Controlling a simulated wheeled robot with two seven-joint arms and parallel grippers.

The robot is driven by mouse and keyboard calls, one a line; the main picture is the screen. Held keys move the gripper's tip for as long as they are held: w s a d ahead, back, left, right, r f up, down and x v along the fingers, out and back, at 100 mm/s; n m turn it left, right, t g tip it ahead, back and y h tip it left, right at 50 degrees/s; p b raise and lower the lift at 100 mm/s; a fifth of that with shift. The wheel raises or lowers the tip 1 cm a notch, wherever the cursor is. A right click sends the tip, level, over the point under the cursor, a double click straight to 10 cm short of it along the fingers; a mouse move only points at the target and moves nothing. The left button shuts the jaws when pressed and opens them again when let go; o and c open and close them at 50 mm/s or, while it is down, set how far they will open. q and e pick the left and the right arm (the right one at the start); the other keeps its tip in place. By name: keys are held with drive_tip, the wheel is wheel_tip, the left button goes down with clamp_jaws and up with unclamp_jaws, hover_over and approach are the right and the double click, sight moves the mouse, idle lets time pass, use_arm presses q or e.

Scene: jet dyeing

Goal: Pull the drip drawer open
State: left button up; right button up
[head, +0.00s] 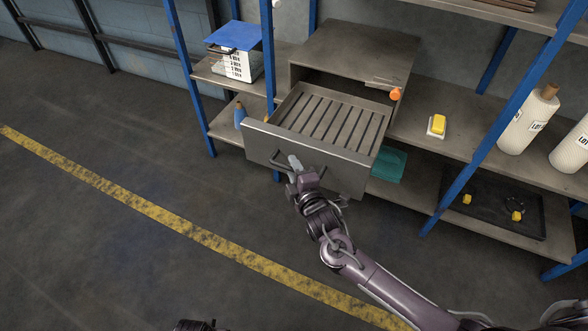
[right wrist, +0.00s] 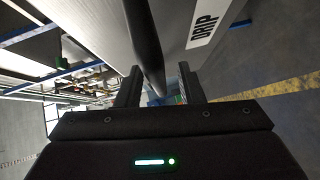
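The drip drawer (head: 335,128) is a steel drawer with a slatted top, standing well out of its grey housing (head: 350,48) on the shelf. A bar handle (head: 262,163) runs along its front face. My right gripper (head: 296,165) is at this handle. In the right wrist view the dark handle bar (right wrist: 146,45) passes between the fingers of my right gripper (right wrist: 160,82), with a gap beside the right finger. The drawer front there bears a "DRIP" label (right wrist: 203,27). At the bottom edge of the head view a dark piece, seemingly my left gripper (head: 196,325), barely shows; its fingers are hidden.
Blue posts (head: 490,125) frame the shelves. A white basket with a blue lid (head: 235,38) and a blue bottle (head: 240,115) are to the left. The floor in front is clear.

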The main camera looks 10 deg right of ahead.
drive_tip(key=shift+s, duration=0.1)
